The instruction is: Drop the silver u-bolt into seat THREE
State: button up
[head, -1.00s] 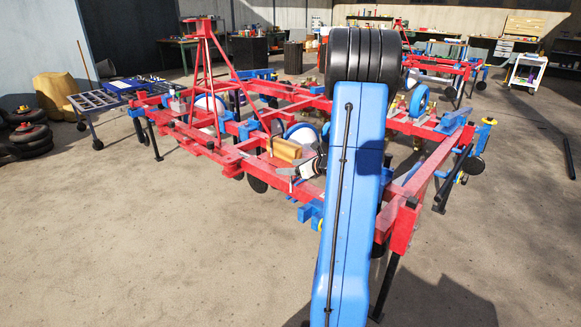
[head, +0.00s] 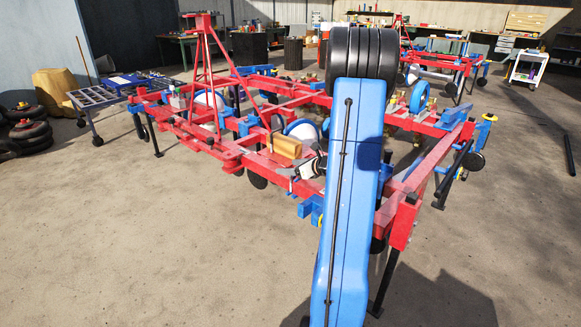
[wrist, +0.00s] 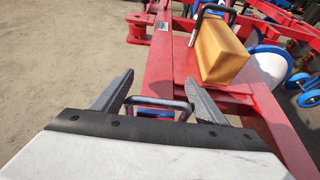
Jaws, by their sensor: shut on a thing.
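My gripper (wrist: 158,80) is shut on the silver u-bolt (wrist: 158,101), a bent metal rod that spans the gap between its two grey fingers in the wrist view. The u-bolt is over or close to a red beam (wrist: 172,68) of the planter frame; I cannot tell whether it touches. In the head view my gripper (head: 311,168) is partly hidden behind my blue arm, and the u-bolt cannot be made out. I cannot make out seat markings, so seat THREE is not identified.
A tan block (wrist: 221,52) lies on the red frame just beyond my gripper, with a dark bent bar (wrist: 212,10) standing beside it. Blue-rimmed wheels (wrist: 303,92) are at the right. Open concrete floor (wrist: 60,60) lies to the left.

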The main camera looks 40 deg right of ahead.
jog(key=shift+f, duration=1.05)
jog(key=o, duration=1.3)
jog(key=v, duration=1.7)
jog(key=shift+s+a, duration=0.1)
jog(key=shift+s, duration=0.1)
